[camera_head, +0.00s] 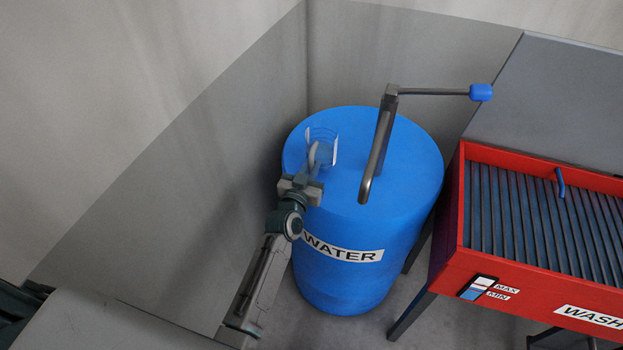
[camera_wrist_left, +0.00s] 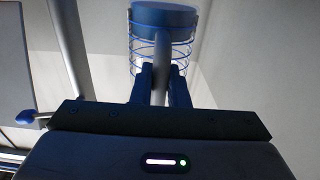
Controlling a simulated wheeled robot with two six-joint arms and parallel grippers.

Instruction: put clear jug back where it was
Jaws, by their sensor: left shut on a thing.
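The clear jug (camera_head: 323,147) has thin blue rings, and in the head view it shows over the left part of the blue WATER barrel's top (camera_head: 408,150). I cannot tell whether it touches the barrel. My left gripper (camera_head: 312,170) is at the jug's near side, shut on its pale handle. In the left wrist view, the jug (camera_wrist_left: 164,45) is straight ahead with a solid blue area at its far end. The handle runs between the fingers of the left gripper (camera_wrist_left: 161,80). My right gripper is not in view.
A metal pump spout (camera_head: 376,160) with a blue-knobbed lever (camera_head: 481,92) stands on the barrel, right of the jug. A red wash basin (camera_head: 450,265) with a ribbed inside stands at the right. Grey walls (camera_head: 230,110) close in behind and left.

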